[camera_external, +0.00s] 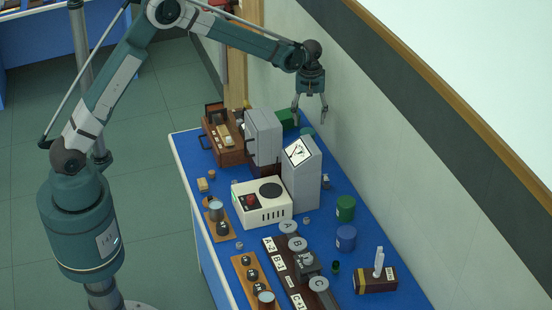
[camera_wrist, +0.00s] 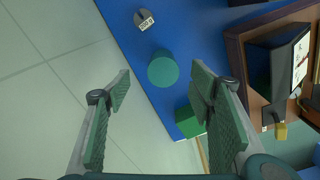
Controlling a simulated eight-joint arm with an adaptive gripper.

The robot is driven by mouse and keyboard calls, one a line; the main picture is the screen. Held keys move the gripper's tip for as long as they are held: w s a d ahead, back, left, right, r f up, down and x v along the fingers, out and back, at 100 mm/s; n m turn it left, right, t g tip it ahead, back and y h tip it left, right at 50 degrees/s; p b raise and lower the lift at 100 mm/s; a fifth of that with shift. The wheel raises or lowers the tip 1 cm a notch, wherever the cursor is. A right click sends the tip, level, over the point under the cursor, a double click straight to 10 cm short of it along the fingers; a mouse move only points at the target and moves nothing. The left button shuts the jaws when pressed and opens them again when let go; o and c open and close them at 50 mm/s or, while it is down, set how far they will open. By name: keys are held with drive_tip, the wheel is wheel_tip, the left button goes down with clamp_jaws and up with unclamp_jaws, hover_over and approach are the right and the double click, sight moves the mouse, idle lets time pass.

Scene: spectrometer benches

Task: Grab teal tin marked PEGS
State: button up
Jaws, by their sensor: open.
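A round teal tin (camera_wrist: 163,69) stands on the blue bench top, seen from above in the wrist view, between and beyond my fingertips. No PEGS lettering shows on it. In the external view a teal tin (camera_external: 307,132) shows partly, behind the tall grey box near the wall, and seems to be the same one. My gripper (camera_external: 310,116) is open and empty, pointing down above that far end of the bench. In the wrist view my gripper (camera_wrist: 161,84) has its fingers spread to either side, apart from the tin.
A green block (camera_wrist: 189,121) lies close to the tin, and a small labelled weight (camera_wrist: 144,20) stands beyond it. A wooden case (camera_wrist: 238,55) is at right. Grey instruments (camera_external: 301,180), a green tin (camera_external: 345,208) and a blue tin (camera_external: 346,238) stand along the bench. The wall is close.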

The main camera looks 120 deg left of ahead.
sight(308, 132)
drive_tip(key=shift+s+a+f, duration=0.45)
drive_tip(key=shift+a+f, duration=0.1)
drive_tip(key=shift+a, duration=0.15)
drive_tip(key=shift+f, duration=1.3)
drive_tip(key=shift+d+f+p, duration=0.15)
drive_tip(key=shift+f+p, duration=0.15)
drive_tip(key=shift+f, duration=2.3)
drive_tip(key=shift+c, duration=0.4)
drive_tip(key=c, duration=1)
